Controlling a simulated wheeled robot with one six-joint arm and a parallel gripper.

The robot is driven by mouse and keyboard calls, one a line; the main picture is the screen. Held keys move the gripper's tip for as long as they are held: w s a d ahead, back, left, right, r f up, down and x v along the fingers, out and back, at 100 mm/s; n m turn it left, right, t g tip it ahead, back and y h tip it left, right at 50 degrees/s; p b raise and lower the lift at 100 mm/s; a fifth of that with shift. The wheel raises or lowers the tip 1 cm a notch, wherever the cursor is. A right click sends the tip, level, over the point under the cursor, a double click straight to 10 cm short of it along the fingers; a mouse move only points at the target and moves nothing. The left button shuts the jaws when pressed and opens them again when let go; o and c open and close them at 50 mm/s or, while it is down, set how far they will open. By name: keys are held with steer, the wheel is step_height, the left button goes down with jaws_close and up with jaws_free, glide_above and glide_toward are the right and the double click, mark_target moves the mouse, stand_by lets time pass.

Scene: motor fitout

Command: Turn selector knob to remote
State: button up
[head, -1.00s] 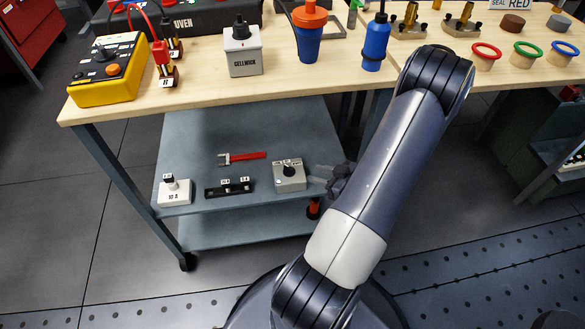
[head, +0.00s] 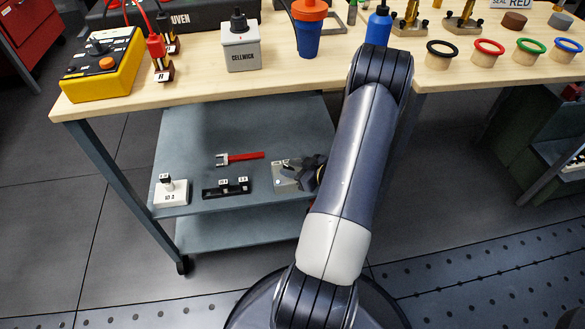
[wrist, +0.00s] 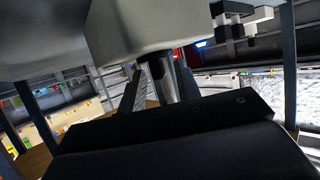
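The selector is a grey box (head: 281,181) with a dark knob on its top, on the right part of the cart's upper shelf. My gripper (head: 308,172) is over the right side of this box and hides the knob in the head view. In the wrist view the grey box (wrist: 150,25) fills the top middle, with a dark knob-like post (wrist: 158,66) below it. My gripper (wrist: 158,88) has its fingers apart on either side of this post, with a gap visible on the left. Contact on the right cannot be told. The knob's setting is not readable.
A red-handled tool (head: 240,158), a black terminal strip (head: 226,188) and a white 10 A block (head: 171,193) lie left of the box on the shelf. The wooden bench (head: 200,85) overhangs behind, with a CELLWICK box (head: 240,50) and a blue bottle (head: 379,25).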

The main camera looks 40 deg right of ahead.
steer(key=shift+c, duration=0.3)
jaws_close()
